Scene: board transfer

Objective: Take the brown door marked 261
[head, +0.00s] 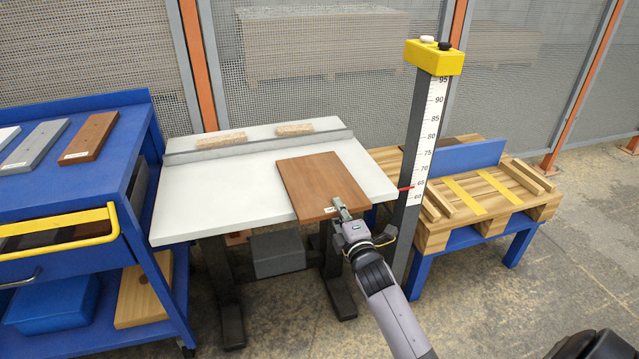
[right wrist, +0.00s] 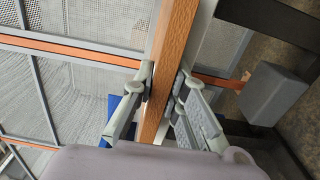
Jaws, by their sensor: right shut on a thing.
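A brown door panel (head: 318,182) lies flat on the white table, its near edge at the table's front right edge. A small white label shows at its near edge, too small to read. My right gripper (head: 341,208) is at that near edge. In the right wrist view, the fingers of my right gripper (right wrist: 163,92) are shut on the brown door panel (right wrist: 171,52), one on each face. Another brown board (head: 88,137) with a white label lies on the blue cart at the left. My left gripper is not in view.
The white table (head: 200,205) has a back rail with two small wooden pieces. A height gauge post (head: 415,150) with a yellow top stands close right of the door. A wooden pallet bench (head: 475,215) is further right. The blue cart (head: 60,185) holds a grey board (head: 35,145).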

